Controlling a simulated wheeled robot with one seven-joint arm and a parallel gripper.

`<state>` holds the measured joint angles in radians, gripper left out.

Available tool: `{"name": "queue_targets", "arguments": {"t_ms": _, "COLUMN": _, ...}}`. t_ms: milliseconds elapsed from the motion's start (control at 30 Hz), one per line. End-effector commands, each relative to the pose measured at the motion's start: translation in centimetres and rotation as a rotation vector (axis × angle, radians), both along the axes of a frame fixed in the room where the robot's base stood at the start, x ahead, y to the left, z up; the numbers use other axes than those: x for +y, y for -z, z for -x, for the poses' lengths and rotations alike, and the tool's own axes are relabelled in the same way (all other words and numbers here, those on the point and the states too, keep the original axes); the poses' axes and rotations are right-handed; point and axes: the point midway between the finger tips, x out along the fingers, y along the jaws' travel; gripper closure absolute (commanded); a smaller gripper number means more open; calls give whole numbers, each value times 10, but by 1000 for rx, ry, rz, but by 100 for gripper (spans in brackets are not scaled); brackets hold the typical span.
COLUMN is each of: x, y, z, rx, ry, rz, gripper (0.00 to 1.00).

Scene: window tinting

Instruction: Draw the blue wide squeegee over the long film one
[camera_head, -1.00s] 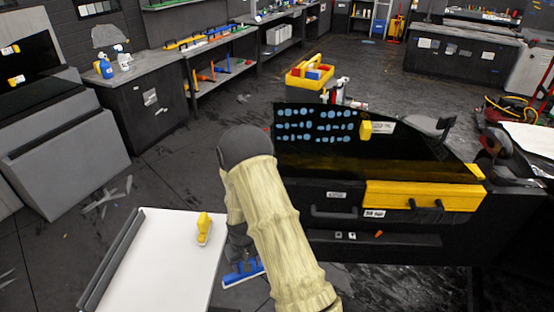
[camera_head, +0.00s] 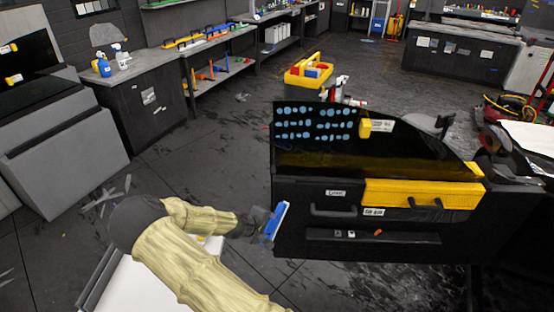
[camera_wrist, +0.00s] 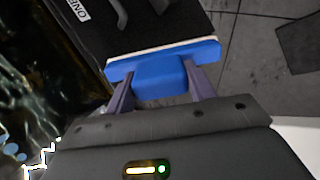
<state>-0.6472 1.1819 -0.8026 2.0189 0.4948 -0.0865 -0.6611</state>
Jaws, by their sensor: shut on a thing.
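My gripper (camera_wrist: 160,90) is shut on the blue wide squeegee (camera_wrist: 161,71), one finger on each side of its block. The squeegee (camera_head: 276,221) is tilted in the head view, at the left end of the black door panel (camera_head: 295,220), below the window glass. Its pale edge points away from my gripper. The dark film-covered glass (camera_head: 330,160) stands upright above the panel. Blue blotches (camera_head: 316,122) show in rows on its upper left, with a yellow tab (camera_head: 364,128) and white label to their right. I cannot read which film is the long one.
A white-topped table (camera_head: 140,285) is at lower left, partly behind my arm. A yellow tote (camera_head: 308,75) stands behind the glass. Open floor lies left of the panel.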

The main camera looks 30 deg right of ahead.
Motion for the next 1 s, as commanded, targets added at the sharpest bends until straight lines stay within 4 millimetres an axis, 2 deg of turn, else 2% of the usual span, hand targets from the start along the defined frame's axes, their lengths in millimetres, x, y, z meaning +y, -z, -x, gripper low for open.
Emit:
{"name": "queue_targets", "arguments": {"t_ms": 367, "x": -32, "y": -55, "z": -15, "rx": -201, "ry": -224, "rz": 285, "gripper": 68}}
{"name": "queue_targets", "arguments": {"t_ms": 567, "x": -45, "y": -96, "z": -21, "rx": -337, "ry": -337, "rz": 423, "gripper": 68}}
{"name": "queue_targets", "arguments": {"t_ms": 733, "x": -53, "y": -149, "z": -24, "rx": -483, "ry": -429, "rz": 543, "gripper": 68}}
{"name": "queue_targets", "arguments": {"t_ms": 900, "x": -51, "y": -220, "z": -20, "rx": -631, "ry": -491, "rz": 651, "gripper": 68}}
{"name": "queue_targets", "arguments": {"t_ms": 1000, "x": -47, "y": -244, "z": -16, "rx": -670, "ry": -501, "rz": 681, "gripper": 68}}
